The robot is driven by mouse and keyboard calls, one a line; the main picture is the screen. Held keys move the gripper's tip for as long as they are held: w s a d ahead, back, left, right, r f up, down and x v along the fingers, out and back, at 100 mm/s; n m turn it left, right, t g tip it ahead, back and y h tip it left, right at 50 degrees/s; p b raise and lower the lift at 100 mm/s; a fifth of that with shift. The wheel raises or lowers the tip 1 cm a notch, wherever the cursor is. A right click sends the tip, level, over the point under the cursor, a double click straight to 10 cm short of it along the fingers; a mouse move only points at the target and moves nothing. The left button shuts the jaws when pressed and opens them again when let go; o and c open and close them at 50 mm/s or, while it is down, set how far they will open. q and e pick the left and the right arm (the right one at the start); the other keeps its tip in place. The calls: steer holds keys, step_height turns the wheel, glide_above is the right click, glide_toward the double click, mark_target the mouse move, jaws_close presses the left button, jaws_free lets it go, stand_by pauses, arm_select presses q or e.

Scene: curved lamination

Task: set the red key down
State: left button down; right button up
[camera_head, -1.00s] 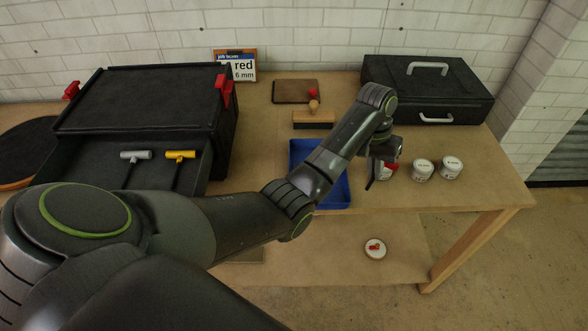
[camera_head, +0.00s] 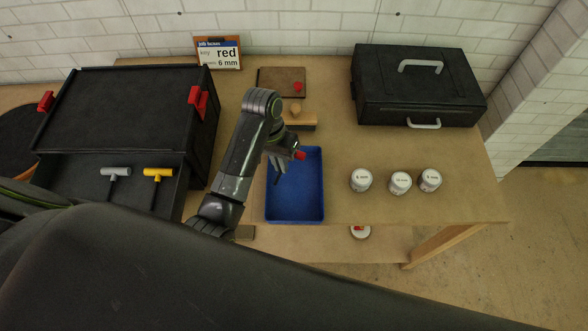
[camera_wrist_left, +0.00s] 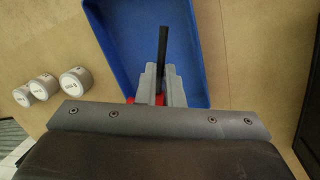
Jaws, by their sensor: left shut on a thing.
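My left gripper (camera_head: 284,160) is shut on the red key, over the upper left part of the blue tray. The key's red handle (camera_head: 300,155) shows just beside the fingers in the head view. In the left wrist view the gripper (camera_wrist_left: 162,82) has the key's dark shaft (camera_wrist_left: 163,45) sticking out past its fingertips, with red handle edges beside the fingers. The blue tray (camera_head: 308,210) lies on the bench and looks empty; it also shows in the left wrist view (camera_wrist_left: 112,35). The key's height above the tray is hard to tell. My right gripper is not in view.
Three white labelled tins (camera_head: 400,183) stand right of the tray. A brush (camera_head: 300,122) lies behind it. A black box (camera_head: 120,110) has an open drawer holding a grey and a yellow T-handled key (camera_head: 158,174). A black case (camera_head: 420,85) stands back right.

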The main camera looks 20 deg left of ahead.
arm_select(q)
glide_above(284, 189)
steer(key=f, duration=0.4)
steer(key=shift+w+a+f, duration=0.1)
steer(key=shift+a+f, duration=0.1)
steer(key=shift+a, duration=0.15)
steer(key=x, duration=0.2)
steer(key=p+x, duration=0.1)
steer(key=x, duration=0.1)
steer(key=shift+w+a+f, duration=0.1)
steer(key=shift+w+a, duration=0.1)
steer(key=shift+a, duration=0.25)
steer(key=shift+f, duration=0.45)
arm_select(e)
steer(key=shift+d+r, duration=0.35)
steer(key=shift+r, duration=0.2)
arm_select(q)
steer(key=shift+f, duration=0.15)
steer(key=c, duration=1.6)
jaws_free()
steer(key=shift+o, duration=0.2)
